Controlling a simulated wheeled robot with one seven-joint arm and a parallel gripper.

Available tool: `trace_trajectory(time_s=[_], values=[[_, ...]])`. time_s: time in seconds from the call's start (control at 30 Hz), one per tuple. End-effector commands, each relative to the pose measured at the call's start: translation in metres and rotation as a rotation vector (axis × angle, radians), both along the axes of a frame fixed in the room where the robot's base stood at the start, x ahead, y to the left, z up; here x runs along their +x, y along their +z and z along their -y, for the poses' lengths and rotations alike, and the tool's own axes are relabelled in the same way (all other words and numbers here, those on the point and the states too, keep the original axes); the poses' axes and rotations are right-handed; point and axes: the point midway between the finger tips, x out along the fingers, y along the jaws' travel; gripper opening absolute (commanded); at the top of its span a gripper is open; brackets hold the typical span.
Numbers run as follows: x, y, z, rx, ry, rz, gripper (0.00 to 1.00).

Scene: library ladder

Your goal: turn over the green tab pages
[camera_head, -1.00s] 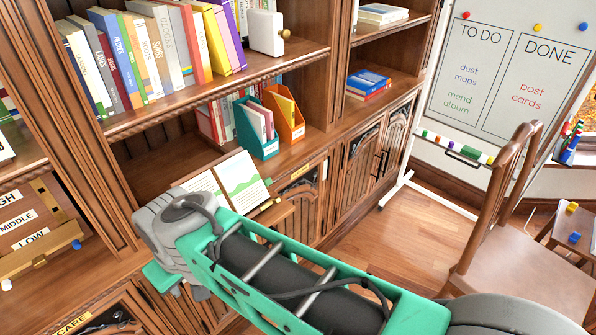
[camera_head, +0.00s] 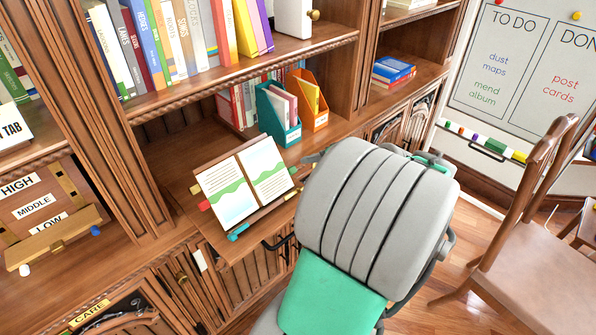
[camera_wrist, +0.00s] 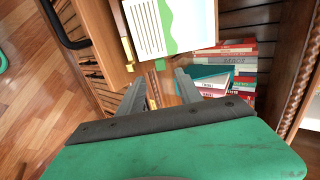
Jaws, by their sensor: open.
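An open book (camera_head: 232,190) lies on a tilted rest on the lower shelf unit, its white pages printed with text and a green wavy band. Small red and yellow tabs stick out at its left edge, and a yellow one shows at its right edge. In the wrist view the book (camera_wrist: 147,30) is at the top, beyond my gripper (camera_wrist: 159,88). My gripper's two fingers are apart with nothing between them, pointing toward the book's edge. In the head view my arm hides the fingers.
A teal pen-like object (camera_head: 238,232) lies at the rest's front left. Teal (camera_head: 279,116) and orange (camera_head: 312,103) file holders stand behind the book. A wooden chair (camera_head: 520,210) is at the right. A HIGH/MIDDLE/LOW board (camera_head: 45,215) is at the left.

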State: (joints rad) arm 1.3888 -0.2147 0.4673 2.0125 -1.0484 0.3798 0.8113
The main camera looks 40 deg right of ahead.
Motion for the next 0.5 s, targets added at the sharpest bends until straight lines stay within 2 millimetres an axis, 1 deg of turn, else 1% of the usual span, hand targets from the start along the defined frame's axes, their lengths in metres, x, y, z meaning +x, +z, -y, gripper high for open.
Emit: trace_trajectory(time_s=[0.03, 0.1, 0.4, 0.5], values=[[-0.001, 0.000, 0.004, 0.010, -0.014, 0.010, 0.42], [0.005, -0.004, 0.003, 0.015, -0.015, 0.014, 0.42], [0.051, -0.035, 0.001, 0.012, -0.009, 0.011, 0.42], [0.059, -0.041, 0.001, 0.011, -0.011, 0.011, 0.42]])
